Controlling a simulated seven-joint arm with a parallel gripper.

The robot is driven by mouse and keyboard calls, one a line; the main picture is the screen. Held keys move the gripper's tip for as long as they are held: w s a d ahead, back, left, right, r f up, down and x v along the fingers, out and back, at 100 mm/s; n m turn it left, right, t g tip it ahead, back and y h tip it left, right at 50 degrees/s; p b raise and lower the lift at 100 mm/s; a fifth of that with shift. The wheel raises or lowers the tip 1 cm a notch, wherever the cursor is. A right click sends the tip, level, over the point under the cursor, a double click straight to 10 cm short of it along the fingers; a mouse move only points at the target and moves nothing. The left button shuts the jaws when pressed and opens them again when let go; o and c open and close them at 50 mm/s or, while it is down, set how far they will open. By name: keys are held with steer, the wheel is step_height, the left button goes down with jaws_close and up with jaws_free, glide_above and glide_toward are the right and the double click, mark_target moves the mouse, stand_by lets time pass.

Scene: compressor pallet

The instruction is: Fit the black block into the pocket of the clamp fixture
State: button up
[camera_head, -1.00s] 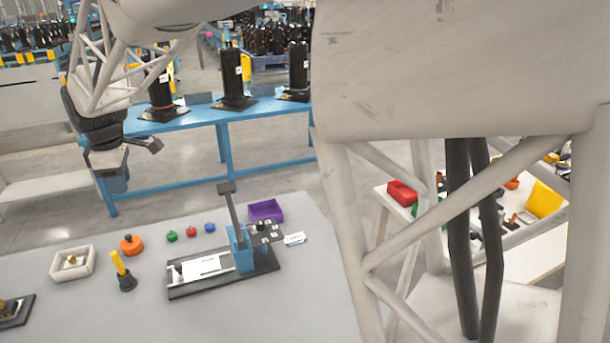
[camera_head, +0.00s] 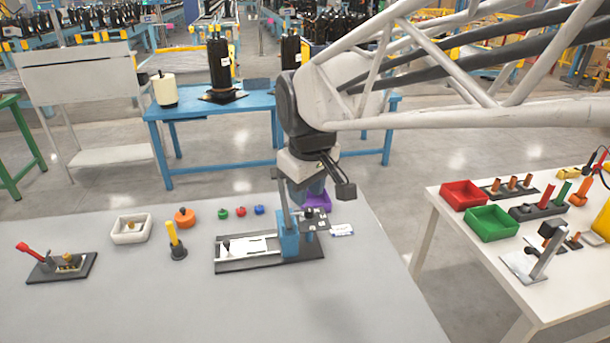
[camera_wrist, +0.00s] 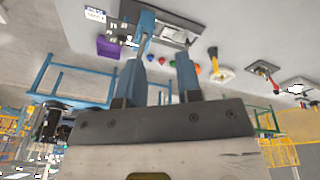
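The black-based device with a blue post (camera_head: 289,240) and a white plate stands on the grey table; a smaller dark-based one with a red handle (camera_head: 36,254) is at the far left. I cannot tell which is the clamp fixture, and no pocket is clear. A small dark block with light dots (camera_head: 309,222) is beside the blue post; I cannot tell whether it is the black block. My gripper (camera_head: 312,192) hangs above and behind the blue post. In the wrist view, its blue fingers (camera_wrist: 158,66) stand apart, with nothing visible held.
A purple tray (camera_head: 318,202) is partly hidden behind my gripper. A yellow-handled piece (camera_head: 174,240), an orange piece (camera_head: 184,217) and a white tray (camera_head: 132,238) stand left. The front grey table is clear. A white table (camera_head: 465,235) with red and green trays is right.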

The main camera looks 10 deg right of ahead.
steer(key=s+d+f+m, duration=0.2)
steer(key=s+d+m, duration=0.1)
steer(key=s, duration=0.4)
steer(key=s+d+f+m, duration=0.3)
steer(key=s+d, duration=0.1)
steer(key=s, duration=0.3)
steer(key=shift+s+d+f+h, duration=0.15)
steer(key=shift+s+d+h, duration=0.15)
stand_by(0.6)
